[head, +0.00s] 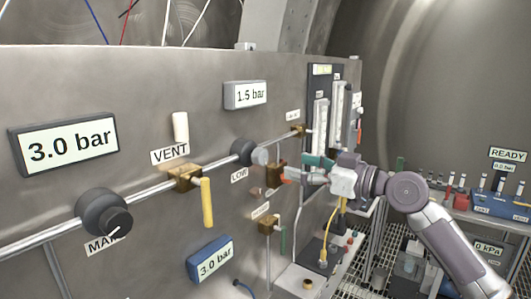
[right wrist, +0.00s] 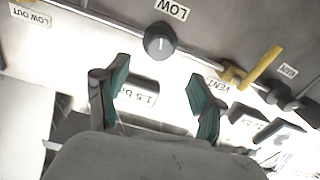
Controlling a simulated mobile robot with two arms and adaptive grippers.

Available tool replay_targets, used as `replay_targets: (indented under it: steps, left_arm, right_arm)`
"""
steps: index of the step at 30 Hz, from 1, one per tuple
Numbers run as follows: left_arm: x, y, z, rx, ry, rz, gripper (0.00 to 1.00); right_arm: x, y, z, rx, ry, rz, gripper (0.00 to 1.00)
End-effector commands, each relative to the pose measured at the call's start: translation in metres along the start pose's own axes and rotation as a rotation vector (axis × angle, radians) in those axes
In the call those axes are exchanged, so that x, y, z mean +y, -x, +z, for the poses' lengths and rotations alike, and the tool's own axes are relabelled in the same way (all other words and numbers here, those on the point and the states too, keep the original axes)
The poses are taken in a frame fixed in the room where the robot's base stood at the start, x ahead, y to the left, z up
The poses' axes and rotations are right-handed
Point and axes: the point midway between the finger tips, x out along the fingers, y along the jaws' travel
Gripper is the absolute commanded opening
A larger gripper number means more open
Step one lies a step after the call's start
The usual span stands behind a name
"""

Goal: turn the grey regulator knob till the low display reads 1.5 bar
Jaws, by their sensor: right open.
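The grey regulator knob (head: 260,157) sits on the pipe in front of a dark round body, above the LOW label (head: 239,174). In the right wrist view the knob (right wrist: 160,42) shows a white pointer mark, with a LOW label beside it. The low display (head: 246,95) above it reads 1.5 bar. My right gripper (head: 303,167) is open and empty, to the right of the knob and apart from it. In the right wrist view its teal-padded fingers (right wrist: 157,88) stand apart, with the knob beyond their tips. My left gripper is not in view.
A larger MAIN knob (head: 104,213) and a 3.0 bar display (head: 64,143) are at the left. A yellow-handled VENT valve (head: 207,202) is on the pipe between the knobs. Another 3.0 bar display (head: 210,259) sits low.

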Motion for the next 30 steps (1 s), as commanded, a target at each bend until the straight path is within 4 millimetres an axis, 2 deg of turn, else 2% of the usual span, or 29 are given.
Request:
replay_targets:
  steps: [1,9,15,21,28,30]
  left_arm:
    - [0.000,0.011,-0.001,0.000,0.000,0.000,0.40]
    - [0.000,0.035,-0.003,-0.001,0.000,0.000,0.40]
    - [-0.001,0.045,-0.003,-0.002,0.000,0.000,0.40]
    - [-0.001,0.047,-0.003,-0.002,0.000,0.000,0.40]
    - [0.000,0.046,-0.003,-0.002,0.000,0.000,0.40]
    - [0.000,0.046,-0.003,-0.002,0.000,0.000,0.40]
  right_arm:
    - [0.000,-0.013,-0.006,0.001,-0.004,-0.002,0.68]
    - [0.001,-0.069,-0.005,0.001,-0.004,0.000,0.68]
    - [0.001,-0.096,-0.003,0.001,-0.002,0.002,0.68]
    - [0.001,-0.105,0.000,-0.001,-0.001,0.002,0.68]
    - [0.001,-0.105,0.000,0.000,-0.001,0.003,0.68]
    - [0.001,-0.105,0.000,0.000,-0.001,0.003,0.56]
